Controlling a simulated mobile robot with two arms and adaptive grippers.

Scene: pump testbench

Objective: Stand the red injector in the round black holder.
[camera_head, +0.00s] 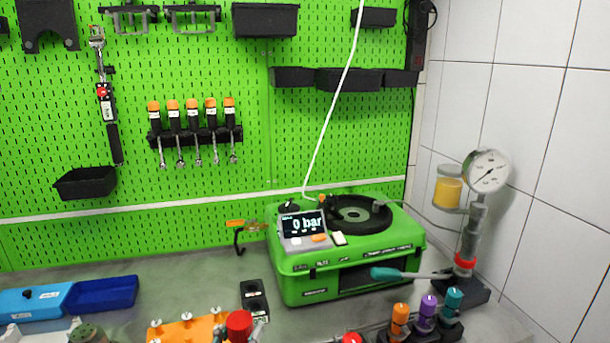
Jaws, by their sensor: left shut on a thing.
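The red cap of the red injector (352,338) shows at the bottom edge, right of the middle. Its body is cut off by the frame. My left gripper (354,341) is shut on it; only dark parts close around the cap show. To the right, injectors with an orange cap (400,312), a purple cap (428,303) and a teal cap (453,298) stand upright in black holders. I cannot tell the free round black holder from the dark parts at the bottom edge. My right gripper is not in view.
A green tester case (345,285) reading 0 bar stands behind, with a teal-handled lever (398,274) and gauge (487,171) at right. An orange fixture (185,330) with a larger red knob (239,326), a black block (255,298) and blue trays (100,293) lie left.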

